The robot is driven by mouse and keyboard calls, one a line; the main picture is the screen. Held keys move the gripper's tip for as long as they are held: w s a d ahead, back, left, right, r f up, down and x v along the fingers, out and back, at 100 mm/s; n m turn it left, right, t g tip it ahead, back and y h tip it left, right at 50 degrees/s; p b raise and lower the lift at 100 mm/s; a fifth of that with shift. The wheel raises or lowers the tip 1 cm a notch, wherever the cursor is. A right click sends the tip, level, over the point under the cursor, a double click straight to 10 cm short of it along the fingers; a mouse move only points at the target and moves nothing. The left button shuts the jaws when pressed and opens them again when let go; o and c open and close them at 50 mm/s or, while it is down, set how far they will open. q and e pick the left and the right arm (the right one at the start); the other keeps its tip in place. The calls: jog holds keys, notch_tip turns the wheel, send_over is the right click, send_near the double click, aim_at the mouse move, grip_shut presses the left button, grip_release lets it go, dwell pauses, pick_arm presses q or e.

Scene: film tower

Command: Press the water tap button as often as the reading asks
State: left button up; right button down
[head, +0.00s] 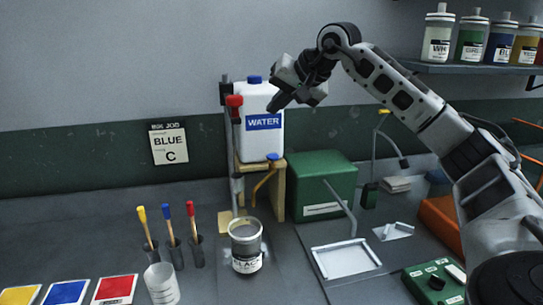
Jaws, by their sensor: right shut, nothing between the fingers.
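A white water tank (261,141) with a blue cap and a blue WATER label stands on a wooden stand (278,192) at the back centre. A brass-coloured tap (264,181) with a small blue button (272,157) on top is at its lower front. A black-labelled can (246,240) stands open on the bench in front of the tap. My right gripper (278,103) is shut and empty, high in front of the tank's upper part, above the button and apart from it. My left gripper is out of view. I can make out no number for the reading.
A red-topped upright post (234,150) stands just left of the tank. A green box (318,185) is to its right. Brushes in holders (173,255) and a clear beaker (161,284) stand front left. A wall card (169,143) says BLUE C. A green control box (437,280) is front right.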

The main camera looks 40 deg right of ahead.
jog(key=b, duration=0.6)
send_over(277, 157)
notch_tip(277, 157, down, 7)
jog(key=shift+w, duration=0.1)
jog(key=shift+f+b, duration=0.35)
jog(key=shift+b, duration=0.1)
jog(key=shift+f, duration=0.45)
pick_arm(q)
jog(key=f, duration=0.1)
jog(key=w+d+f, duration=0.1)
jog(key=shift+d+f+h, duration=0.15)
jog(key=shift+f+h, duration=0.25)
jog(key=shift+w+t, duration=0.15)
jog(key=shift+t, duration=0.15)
jog(key=shift+b, duration=0.35)
pick_arm(e)
jog(key=shift+f, duration=0.15)
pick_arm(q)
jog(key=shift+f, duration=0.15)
pick_arm(e)
jog(key=shift+f, duration=0.25)
